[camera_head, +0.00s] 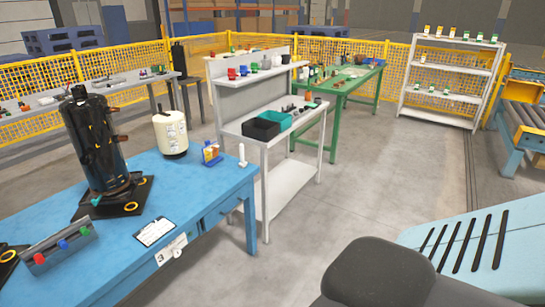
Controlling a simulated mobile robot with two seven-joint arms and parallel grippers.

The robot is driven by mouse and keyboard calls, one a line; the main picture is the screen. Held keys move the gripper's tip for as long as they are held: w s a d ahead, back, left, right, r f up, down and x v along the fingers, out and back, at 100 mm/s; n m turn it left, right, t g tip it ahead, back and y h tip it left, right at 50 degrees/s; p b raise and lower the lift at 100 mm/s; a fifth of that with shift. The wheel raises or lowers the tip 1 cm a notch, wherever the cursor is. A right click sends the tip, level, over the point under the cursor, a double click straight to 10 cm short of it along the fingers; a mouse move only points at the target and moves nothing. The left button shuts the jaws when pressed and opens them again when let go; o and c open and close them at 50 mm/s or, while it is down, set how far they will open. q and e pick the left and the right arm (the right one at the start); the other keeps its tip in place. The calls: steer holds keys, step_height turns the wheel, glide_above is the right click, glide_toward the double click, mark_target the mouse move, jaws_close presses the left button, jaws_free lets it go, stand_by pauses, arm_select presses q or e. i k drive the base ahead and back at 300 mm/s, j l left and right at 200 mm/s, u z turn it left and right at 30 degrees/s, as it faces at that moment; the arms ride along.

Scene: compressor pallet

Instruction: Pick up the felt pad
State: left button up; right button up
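I cannot make out a felt pad for certain in the head view. Near the left of the blue workbench (190,196) a tall black compressor (93,140) stands upright on a dark square base plate (128,203) with yellow-ringed holes. Part of another dark plate (8,257) with a yellow ring lies at the left edge. Neither of my grippers is in view.
The blue bench also holds a cream canister (171,134), a blue-and-yellow bottle (210,152), a clipboard (155,231) and a grey block with coloured knobs (60,250). A grey shelf bench (290,160), green table (345,85) and white rack (445,85) stand beyond. Floor (380,170) is clear centrally.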

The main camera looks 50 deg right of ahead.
mark_target(243, 164)
steer(key=z, duration=1.25)
steer(key=i+l+u, duration=0.1)
steer(key=i+l, duration=0.15)
steer(key=i, duration=0.35)
steer(key=i+l+u, duration=0.1)
steer(key=i+l, duration=0.2)
steer(key=i, duration=0.35)
steer(key=i+l+u, duration=0.1)
steer(key=i+l, duration=0.3)
steer(key=i, duration=0.2)
steer(key=i+l+u, duration=0.1)
steer(key=i+l, duration=0.3)
steer(key=i, duration=0.2)
steer(key=i+l+u, duration=0.1)
steer(key=i+l, duration=0.35)
steer(key=i, duration=0.1)
